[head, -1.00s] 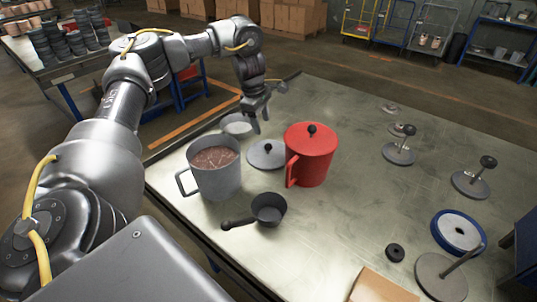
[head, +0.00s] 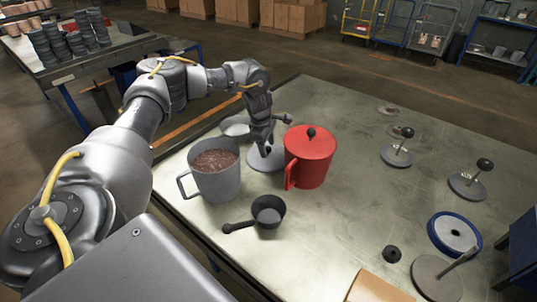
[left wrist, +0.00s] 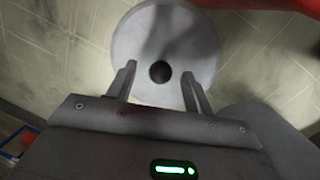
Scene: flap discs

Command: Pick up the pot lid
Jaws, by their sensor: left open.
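The grey pot lid (head: 257,162) with a round black knob lies flat on the table between the grey pot (head: 217,178) and the red lidded pot (head: 310,160). My left gripper (head: 262,147) is right above the lid, pointing down, and hides part of it in the head view. In the left wrist view the lid (left wrist: 185,28) fills the upper middle, and its black knob (left wrist: 160,71) sits between the two open fingers. I cannot tell whether the fingers touch the lid. My right gripper is not in view.
The grey pot holds a brown, grainy filling. A small dark pan (head: 268,212) lies in front, and a shallow light bowl (head: 236,127) behind. The red pot stands close to the lid's right side. Several discs with upright knobbed posts (head: 397,155) stand at the right. The table's middle right is clear.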

